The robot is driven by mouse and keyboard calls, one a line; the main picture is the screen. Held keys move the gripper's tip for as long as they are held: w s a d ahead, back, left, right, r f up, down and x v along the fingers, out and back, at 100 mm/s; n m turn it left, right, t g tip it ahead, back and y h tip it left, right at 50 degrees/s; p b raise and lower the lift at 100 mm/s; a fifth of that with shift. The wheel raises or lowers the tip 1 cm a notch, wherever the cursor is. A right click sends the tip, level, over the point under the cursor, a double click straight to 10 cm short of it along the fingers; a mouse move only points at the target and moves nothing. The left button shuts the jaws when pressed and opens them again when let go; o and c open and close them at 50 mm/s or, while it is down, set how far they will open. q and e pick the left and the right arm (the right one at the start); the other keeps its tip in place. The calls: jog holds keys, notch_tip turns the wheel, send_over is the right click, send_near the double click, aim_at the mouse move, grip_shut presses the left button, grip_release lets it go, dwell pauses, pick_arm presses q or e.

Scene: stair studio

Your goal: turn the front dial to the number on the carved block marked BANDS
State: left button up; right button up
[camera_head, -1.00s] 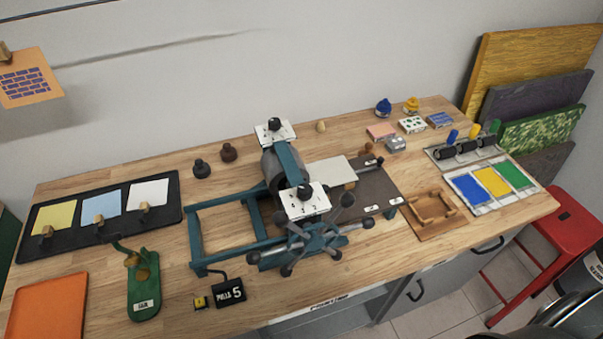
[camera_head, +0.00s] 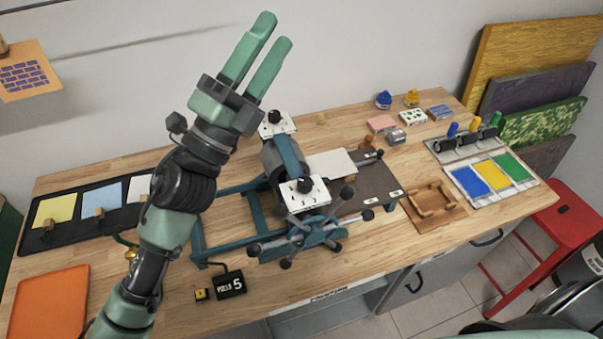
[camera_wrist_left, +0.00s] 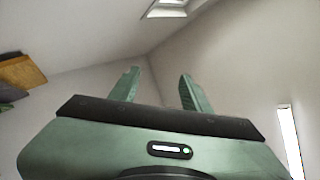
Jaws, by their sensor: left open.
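The press (camera_head: 283,160) stands mid-bench. Its front dial is a black knob (camera_head: 304,186) on a white plate (camera_head: 311,200) with numbers too small to read surely. A similar back dial (camera_head: 274,117) sits behind it. Several small carved blocks lie at the back right: a pink one (camera_head: 381,124), a white one with green dots (camera_head: 411,117), a blue one (camera_head: 440,112) and a grey one (camera_head: 396,136). I cannot read BANDS on any. My left gripper (camera_head: 274,32) is open and empty, raised up and left of the front dial; its fingers also show in the left wrist view (camera_wrist_left: 160,78).
The press's spoked wheel (camera_head: 300,238) juts out at the front. A black sign reading PULLS 5 (camera_head: 230,284) stands at the front left. A wooden frame (camera_head: 434,207) and colour tray (camera_head: 460,195) lie right. My left arm covers part of the black paper tray (camera_head: 75,231).

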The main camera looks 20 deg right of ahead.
pick_arm(q)
jog(key=s+d+m+g, duration=0.8)
jog(key=d+m+g, duration=0.1)
jog(key=m+g, duration=0.75)
jog(key=m+t+y, duration=0.2)
jog(key=m+y, duration=0.8)
jog(key=y, duration=0.8)
send_near(304, 181)
jog(key=f, duration=0.1)
jog(key=p+x, duration=0.3)
jog(key=x, duration=0.3)
jog(key=shift+s+d+f, duration=0.1)
jog(key=shift+d+f, duration=0.1)
jog(key=shift+d, duration=0.1)
jog(key=shift+s+d+f, duration=0.1)
jog(key=shift+d+f, duration=0.1)
jog(key=shift+f, duration=0.35)
